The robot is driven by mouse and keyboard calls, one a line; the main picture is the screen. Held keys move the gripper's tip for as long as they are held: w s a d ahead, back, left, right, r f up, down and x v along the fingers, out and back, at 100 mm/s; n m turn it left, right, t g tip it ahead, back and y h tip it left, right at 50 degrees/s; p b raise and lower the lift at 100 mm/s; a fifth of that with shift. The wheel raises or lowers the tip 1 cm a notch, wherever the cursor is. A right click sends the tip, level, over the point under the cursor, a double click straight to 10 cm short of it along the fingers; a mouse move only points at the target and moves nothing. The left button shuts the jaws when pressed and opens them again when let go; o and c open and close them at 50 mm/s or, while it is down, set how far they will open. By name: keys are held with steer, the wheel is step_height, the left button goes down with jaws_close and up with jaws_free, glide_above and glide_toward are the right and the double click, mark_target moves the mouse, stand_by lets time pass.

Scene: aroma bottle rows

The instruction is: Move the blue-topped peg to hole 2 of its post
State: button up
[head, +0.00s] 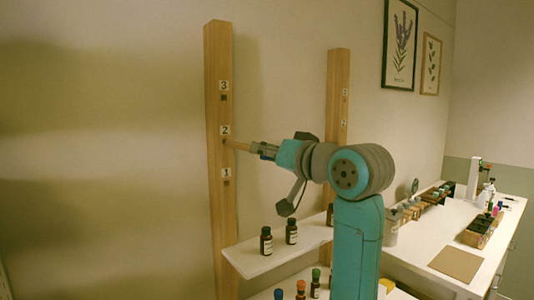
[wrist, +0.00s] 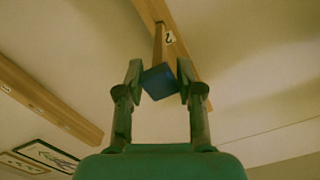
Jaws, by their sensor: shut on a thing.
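My gripper (head: 262,150) is shut on the blue top (wrist: 159,82) of the peg, with one finger on each side in the wrist view. The peg's wooden shaft (head: 237,145) points left to the near wooden post (head: 219,60). Its tip meets the post just below the label 2 (head: 225,131), where hole 2 lies; I cannot tell how deep it sits. In the wrist view the shaft (wrist: 159,45) runs up to the post beside the label 2 (wrist: 170,38). Dark holes show under labels 3 (head: 224,86) and 1 (head: 227,172).
A second wooden post (head: 338,75) stands further right, behind my arm. A white shelf (head: 252,266) with dark bottles (head: 266,241) lies below my gripper. More bottles with coloured caps stand lower down. A white counter (head: 430,245) with racks is at right.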

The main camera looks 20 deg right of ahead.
steer(key=shift+x, duration=3)
stand_by(0.3)
steer(key=o, duration=1.2)
steer(key=shift+d+r, duration=0.1)
steer(key=v, duration=1.2)
steer(key=shift+w, duration=0.1)
